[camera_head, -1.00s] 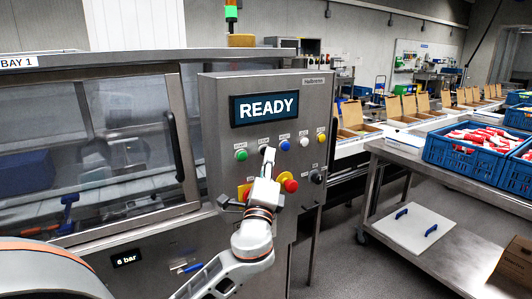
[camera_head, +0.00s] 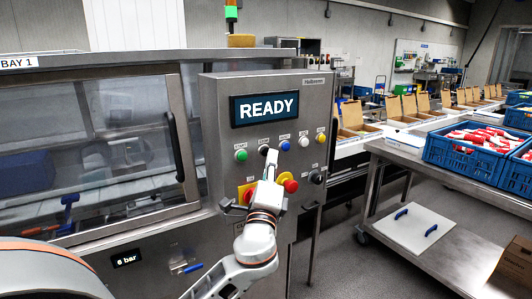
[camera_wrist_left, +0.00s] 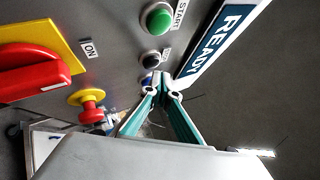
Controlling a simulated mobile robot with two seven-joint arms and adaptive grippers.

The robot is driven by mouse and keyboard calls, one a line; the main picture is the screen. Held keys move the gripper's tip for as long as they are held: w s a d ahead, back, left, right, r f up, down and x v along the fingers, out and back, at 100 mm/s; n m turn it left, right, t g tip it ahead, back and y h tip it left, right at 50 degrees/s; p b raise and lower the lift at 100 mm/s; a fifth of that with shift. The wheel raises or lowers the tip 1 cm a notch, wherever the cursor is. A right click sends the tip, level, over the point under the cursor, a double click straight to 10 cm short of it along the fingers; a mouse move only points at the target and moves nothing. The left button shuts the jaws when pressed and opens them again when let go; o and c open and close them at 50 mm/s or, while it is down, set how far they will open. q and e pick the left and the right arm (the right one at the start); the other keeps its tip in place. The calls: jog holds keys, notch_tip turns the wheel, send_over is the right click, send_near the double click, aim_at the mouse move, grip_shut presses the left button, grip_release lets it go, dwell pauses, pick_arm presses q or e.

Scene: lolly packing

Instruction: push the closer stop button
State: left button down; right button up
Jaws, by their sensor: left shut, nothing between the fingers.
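The machine's control panel (camera_head: 222,120) has a row of push buttons under a display reading READY. The black button (camera_head: 264,149), second from the left, sits right of the green start button (camera_head: 241,155). Its label is too small to read. In the left wrist view the black button (camera_wrist_left: 151,58) sits between the green one and a partly hidden blue one. My left gripper (camera_head: 271,155) is shut and empty, its fingertips at the panel just right of and below the black button. The wrist view shows the closed fingertips (camera_wrist_left: 161,82) near the blue button; contact cannot be told. My right gripper is not in view.
A red mushroom knob (camera_head: 290,186) and a red-yellow rotary switch (camera_head: 246,193) lie below the buttons, close to my gripper. A glazed door (camera_head: 172,90) is at left. A steel table (camera_head: 375,195) with blue crates (camera_head: 462,157) stands at right, with floor between.

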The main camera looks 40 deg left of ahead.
pick_arm(q)
jog(key=shift+d, duration=0.1)
jog(key=d, duration=0.1)
jog(key=s+d, duration=0.1)
jog(key=d, duration=0.1)
jog(key=s+d, duration=0.1)
jog(key=shift+d, duration=0.3)
dwell(0.4)
dwell(0.6)
jog(key=s+d+f+n+g+h, duration=0.15)
jog(key=d+f+h, duration=0.25)
jog(key=f, duration=1)
jog(key=s+d+f+n+g+h, duration=0.1)
jog(key=d+f+g+h, duration=0.3)
jog(key=f, duration=1.1)
jog(key=s+d+f+n+g+h, duration=0.2)
jog(key=s+d+f+n, duration=0.1)
jog(key=s+f, duration=0.7)
jog(key=s+d+f+n+g+h, duration=0.2)
jog(key=s+f+n, duration=0.4)
jog(key=s+f, duration=0.4)
jog(key=shift+s+d+f+h, duration=0.3)
jog(key=shift+d+f+h, duration=0.55)
jog(key=shift+d, duration=0.3)
